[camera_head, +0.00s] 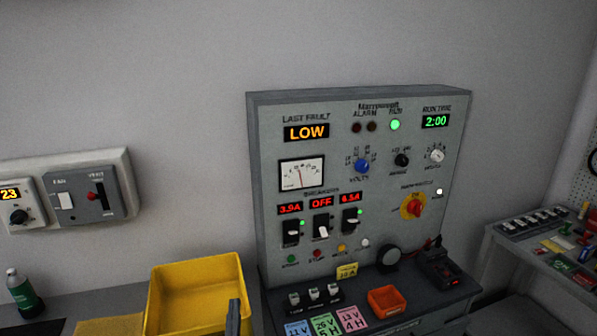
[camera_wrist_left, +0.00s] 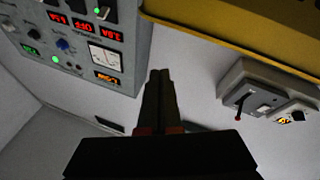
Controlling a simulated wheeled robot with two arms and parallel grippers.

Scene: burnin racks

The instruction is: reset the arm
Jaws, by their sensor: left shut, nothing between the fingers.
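My left gripper (camera_head: 233,318) shows at the bottom of the head view, in front of the yellow bin (camera_head: 196,285). In the left wrist view my left gripper (camera_wrist_left: 158,75) has its dark fingers together with nothing between them. The grey control panel (camera_head: 360,190) stands upright behind the bench. It also shows turned over in the left wrist view (camera_wrist_left: 75,45), apart from the fingers. Its fault display reads LOW and a green lamp is lit. My right gripper is in neither view.
A small wall unit with a lever (camera_head: 92,197) is at the left. A green bottle (camera_head: 22,294) stands at the lower left. An orange tray (camera_head: 387,300) and colored cards (camera_head: 323,325) lie before the panel. A side bench (camera_head: 545,250) with small parts is at the right.

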